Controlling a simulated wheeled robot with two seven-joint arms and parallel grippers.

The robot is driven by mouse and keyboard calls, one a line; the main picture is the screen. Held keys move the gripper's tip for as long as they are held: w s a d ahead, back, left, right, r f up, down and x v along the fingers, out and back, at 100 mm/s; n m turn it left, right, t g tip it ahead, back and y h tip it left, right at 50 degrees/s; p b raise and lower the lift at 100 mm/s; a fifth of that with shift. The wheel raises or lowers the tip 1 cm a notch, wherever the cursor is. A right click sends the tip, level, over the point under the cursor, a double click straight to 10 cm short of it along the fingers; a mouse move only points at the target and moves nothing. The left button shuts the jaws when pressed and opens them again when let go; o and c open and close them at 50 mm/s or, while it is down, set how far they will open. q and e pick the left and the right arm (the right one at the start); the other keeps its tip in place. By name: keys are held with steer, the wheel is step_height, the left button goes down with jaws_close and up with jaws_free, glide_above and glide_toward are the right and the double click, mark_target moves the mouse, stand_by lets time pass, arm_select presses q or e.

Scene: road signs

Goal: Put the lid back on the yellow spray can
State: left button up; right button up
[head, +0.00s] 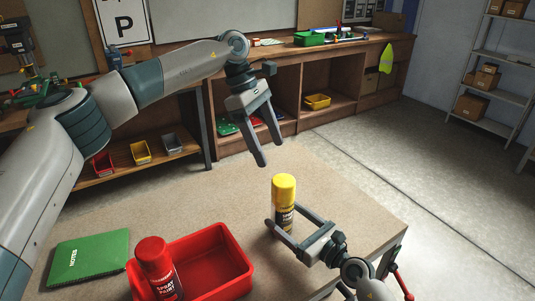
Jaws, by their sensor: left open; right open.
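The yellow spray can (284,220) stands upright on the table, with a dark label band. A yellow lid (284,186) sits on its top and looks straight. My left gripper (271,153) is open and empty, pointing down, above and slightly left of the lid in the picture and apart from it. My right gripper (284,215) is open low at the can, with one finger on each side of its body. I cannot tell whether the fingers touch it. The can's lower part is partly hidden by the near finger.
A red tray (232,237) stands on the table to the left, with a red spray paint can (157,265) at its left end. A green notebook (90,257) lies at the far left. The table (190,200) is clear behind the tray.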

steer(key=b+v, duration=0.3)
steer(key=v, duration=1.2)
steer(key=shift+f, duration=0.1)
steer(key=shift+s+d+b, duration=0.25)
steer(key=shift+s+b, duration=0.05)
